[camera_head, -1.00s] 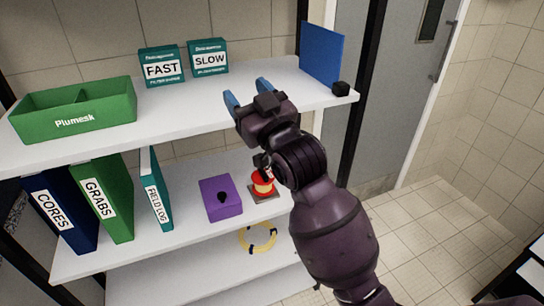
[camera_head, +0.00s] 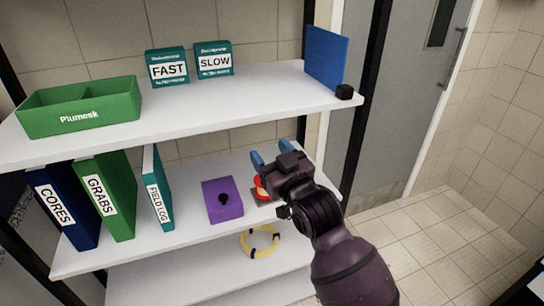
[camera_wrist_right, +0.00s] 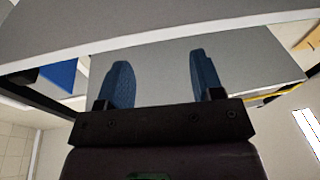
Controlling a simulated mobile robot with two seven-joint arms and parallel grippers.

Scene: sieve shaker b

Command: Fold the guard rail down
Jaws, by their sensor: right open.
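No part is clearly marked as the guard rail. A flat blue panel (camera_head: 326,58) stands upright at the right end of the top shelf, with a small black block (camera_head: 344,91) at its lower front corner. My right gripper (camera_head: 278,158) is below the top shelf's front edge, in front of the middle shelf, well below and left of the panel. Its two blue fingers are spread and empty, as the right wrist view (camera_wrist_right: 160,72) also shows. A blue surface (camera_wrist_right: 58,77) shows at the left of that view. My left gripper is out of view.
The top shelf (camera_head: 250,95) holds a green bin (camera_head: 80,108) and FAST (camera_head: 168,68) and SLOW (camera_head: 213,60) boxes. Below are binders (camera_head: 105,195), a purple box (camera_head: 222,199), a partly hidden red item (camera_head: 260,186) and a yellow ring (camera_head: 260,242). Open floor lies right.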

